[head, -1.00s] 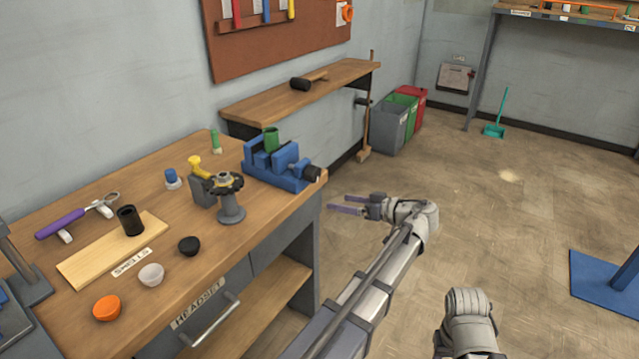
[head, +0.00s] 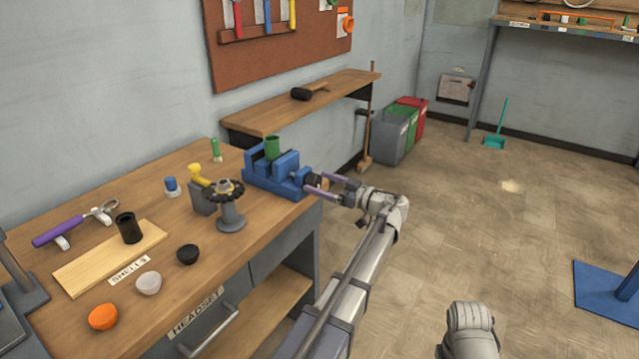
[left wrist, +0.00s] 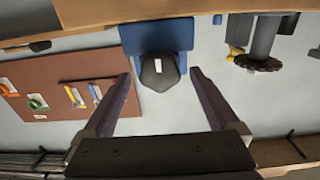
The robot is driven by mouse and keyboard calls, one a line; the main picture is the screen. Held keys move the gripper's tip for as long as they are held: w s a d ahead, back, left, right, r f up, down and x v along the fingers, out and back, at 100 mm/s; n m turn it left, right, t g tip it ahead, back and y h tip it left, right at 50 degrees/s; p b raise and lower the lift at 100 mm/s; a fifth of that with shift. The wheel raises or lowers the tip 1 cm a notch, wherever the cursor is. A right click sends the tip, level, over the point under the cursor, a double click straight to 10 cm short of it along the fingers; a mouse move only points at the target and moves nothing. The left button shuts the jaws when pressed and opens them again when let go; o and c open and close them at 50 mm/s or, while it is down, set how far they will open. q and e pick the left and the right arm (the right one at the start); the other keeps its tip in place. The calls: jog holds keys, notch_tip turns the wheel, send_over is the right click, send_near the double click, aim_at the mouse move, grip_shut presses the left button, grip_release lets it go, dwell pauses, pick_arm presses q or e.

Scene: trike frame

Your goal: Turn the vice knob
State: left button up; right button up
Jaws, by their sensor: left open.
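The blue vice (head: 277,180) sits at the right edge of the wooden workbench, with a green cylinder (head: 272,147) standing in its jaws. Its dark knob (head: 314,181) faces my left gripper (head: 319,183). In the left wrist view the faceted dark knob (left wrist: 160,75) with a small white mark lies between the two purple fingertips of the left gripper (left wrist: 160,76), with a gap on each side. The left gripper is open. Only a part of my right arm shows at the bottom right; its gripper is out of view.
The workbench (head: 215,265) holds a grey stand with a dark toothed wheel (head: 229,205), beside a yellow-topped piece (head: 198,174). A wooden shelf (head: 340,86) and several bins (head: 395,135) are behind. The floor to the right is mostly clear.

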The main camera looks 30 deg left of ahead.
pick_arm(q)
jog(key=shift+a, duration=0.45)
jog(key=c, duration=1.4)
